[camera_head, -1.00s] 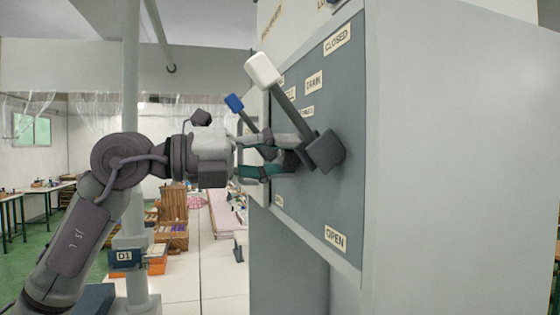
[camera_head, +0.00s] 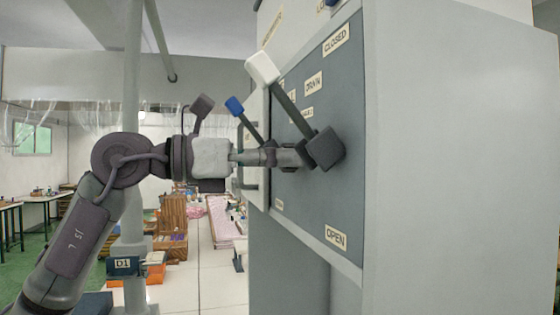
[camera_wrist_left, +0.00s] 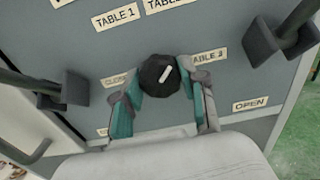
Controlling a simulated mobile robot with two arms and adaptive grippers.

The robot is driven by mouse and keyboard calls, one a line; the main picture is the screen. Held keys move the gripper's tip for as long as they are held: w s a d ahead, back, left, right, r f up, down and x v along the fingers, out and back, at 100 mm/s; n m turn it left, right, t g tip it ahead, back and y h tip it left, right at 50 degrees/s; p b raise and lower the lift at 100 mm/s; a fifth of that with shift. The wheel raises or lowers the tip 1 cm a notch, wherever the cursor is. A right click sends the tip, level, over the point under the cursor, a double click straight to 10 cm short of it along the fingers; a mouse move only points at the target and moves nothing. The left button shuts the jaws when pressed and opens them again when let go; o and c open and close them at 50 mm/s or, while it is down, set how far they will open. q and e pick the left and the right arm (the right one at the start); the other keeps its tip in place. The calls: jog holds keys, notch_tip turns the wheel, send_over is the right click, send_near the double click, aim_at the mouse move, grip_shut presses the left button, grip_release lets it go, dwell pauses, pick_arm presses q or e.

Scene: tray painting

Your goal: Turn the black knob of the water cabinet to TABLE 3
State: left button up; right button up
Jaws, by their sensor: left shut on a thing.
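The black knob (camera_wrist_left: 159,76) with a white pointer mark is on the grey panel (camera_wrist_left: 225,85) of the water cabinet. In the left wrist view the mark slants to the upper right, between the TABLE 2 label (camera_wrist_left: 168,4) and the TABLE 3 label (camera_wrist_left: 209,57). TABLE 1 (camera_wrist_left: 116,17) is at the upper left. My left gripper (camera_wrist_left: 160,72) is shut on the knob, one finger on each side; it also shows in the head view (camera_head: 292,157), where the knob is mostly hidden. My right gripper is not in view.
A white-tipped lever (camera_head: 285,95) with a dark block (camera_head: 325,149) stands out close beside my gripper. A blue-tipped lever (camera_head: 236,106) is behind it. CLOSED (camera_head: 337,40) and OPEN (camera_head: 336,238) labels are on the panel. A grey post (camera_head: 133,80) stands behind my arm.

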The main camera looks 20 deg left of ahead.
pick_arm(q)
jog(key=m, duration=0.4)
jog(key=shift+f+m, duration=0.15)
jog(key=shift+m, duration=0.15)
jog(key=shift+m+b, duration=0.35)
jog(key=shift+m, duration=1.85)
jog(key=o, duration=1.1)
jog(key=shift+o, duration=0.2)
jog(key=v, duration=1.2)
